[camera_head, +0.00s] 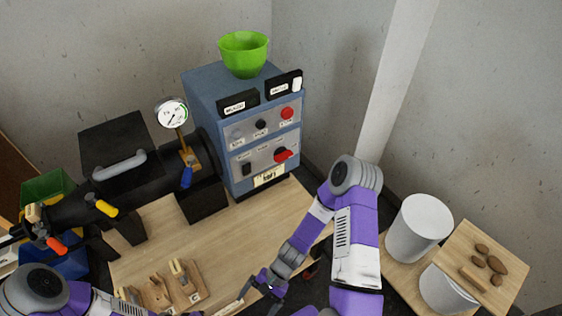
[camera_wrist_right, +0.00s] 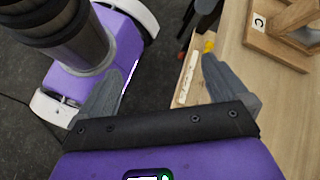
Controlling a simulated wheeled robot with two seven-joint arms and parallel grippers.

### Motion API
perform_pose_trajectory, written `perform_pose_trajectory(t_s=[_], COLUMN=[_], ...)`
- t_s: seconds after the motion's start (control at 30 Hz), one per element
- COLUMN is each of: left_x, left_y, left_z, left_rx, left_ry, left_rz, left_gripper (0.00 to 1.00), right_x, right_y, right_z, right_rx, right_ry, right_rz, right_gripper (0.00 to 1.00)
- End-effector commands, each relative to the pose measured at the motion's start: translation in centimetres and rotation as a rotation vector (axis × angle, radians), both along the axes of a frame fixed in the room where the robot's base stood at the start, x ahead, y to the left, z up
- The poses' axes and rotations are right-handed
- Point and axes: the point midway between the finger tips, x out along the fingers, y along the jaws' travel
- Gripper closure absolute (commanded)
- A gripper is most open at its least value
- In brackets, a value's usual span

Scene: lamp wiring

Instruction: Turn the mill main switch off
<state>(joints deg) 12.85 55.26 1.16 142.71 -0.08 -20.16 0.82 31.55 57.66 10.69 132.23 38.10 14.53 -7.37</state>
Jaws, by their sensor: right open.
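A blue control cabinet (camera_head: 212,95) stands at the back of the wooden table. Its lower grey panel carries a red rotary switch (camera_head: 283,155) and a black switch (camera_head: 246,168). Its upper panel has a red button (camera_head: 287,113) and a black knob (camera_head: 260,124). The labels are too small to read, so I cannot tell for sure which is the mill main switch. My right gripper (camera_head: 268,284) is low at the table's front edge, well away from the panel. In the right wrist view it is open and empty (camera_wrist_right: 162,66). My left gripper is not visible.
A green bowl (camera_head: 244,55) sits on top of the cabinet. A black machine with a gauge (camera_head: 172,113) stands to its left. Wooden holders (camera_head: 165,290) lie at the table's front. White cylinders (camera_head: 418,228) stand at right. The table in front of the cabinet (camera_head: 250,225) is clear.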

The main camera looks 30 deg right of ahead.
Motion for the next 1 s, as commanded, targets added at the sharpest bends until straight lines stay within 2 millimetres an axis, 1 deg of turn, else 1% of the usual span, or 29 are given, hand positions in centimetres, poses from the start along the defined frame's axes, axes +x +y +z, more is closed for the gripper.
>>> perform_pose_trajectory(t_s=[0.03,0.07,0.1,0.17,0.2,0.27,0.3,0.37,0.4,0.47,0.5,0.6,0.63,0.7,0.77,0.87,1.0], left_x=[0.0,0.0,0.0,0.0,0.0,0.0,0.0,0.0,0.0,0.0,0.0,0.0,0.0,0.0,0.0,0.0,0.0], left_y=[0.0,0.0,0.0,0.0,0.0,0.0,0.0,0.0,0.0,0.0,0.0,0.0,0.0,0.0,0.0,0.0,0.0], left_z=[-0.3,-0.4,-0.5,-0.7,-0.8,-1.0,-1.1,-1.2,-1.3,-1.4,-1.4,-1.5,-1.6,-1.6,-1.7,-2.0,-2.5], left_rx=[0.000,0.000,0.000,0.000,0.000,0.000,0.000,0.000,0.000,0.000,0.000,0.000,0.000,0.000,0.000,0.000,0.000], left_ry=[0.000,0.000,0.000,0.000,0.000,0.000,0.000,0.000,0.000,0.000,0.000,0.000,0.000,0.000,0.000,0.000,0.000], left_rz=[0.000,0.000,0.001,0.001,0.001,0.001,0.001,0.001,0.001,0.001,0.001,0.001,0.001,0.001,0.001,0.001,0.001], left_gripper=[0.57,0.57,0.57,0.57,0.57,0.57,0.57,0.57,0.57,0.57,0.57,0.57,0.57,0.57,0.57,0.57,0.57], right_x=[1.8,3.1,5.1,8.7,11.4,15.4,17.9,20.9,22.5,24.0,24.6,25.2,25.2,25.2,25.5,26.5,28.7], right_y=[0.6,0.9,1.0,0.5,-0.6,-3.2,-5.6,-9.8,-12.7,-17.1,-19.7,-24.9,-26.0,-27.7,-28.4,-28.5,-28.2], right_z=[0.9,1.8,3.0,5.1,6.5,8.6,9.9,11.6,12.6,13.8,14.5,15.6,15.8,16.2,16.4,16.9,17.7], right_rx=[0.103,0.174,0.272,0.428,0.533,0.690,0.789,0.925,1.005,1.104,1.159,1.253,1.271,1.300,1.311,1.316,1.314], right_ry=[0.060,0.090,0.121,0.143,0.139,0.111,0.078,0.011,-0.043,-0.128,-0.182,-0.298,-0.324,-0.367,-0.386,-0.393,-0.391], right_rz=[-0.129,-0.206,-0.314,-0.482,-0.599,-0.774,-0.888,-1.052,-1.150,-1.282,-1.356,-1.493,-1.521,-1.564,-1.582,-1.587,-1.583], right_gripper=[0.00,0.00,0.00,0.00,0.00,0.00,0.00,0.00,0.00,0.00,0.00,0.00,0.00,0.00,0.00,0.00,0.00])
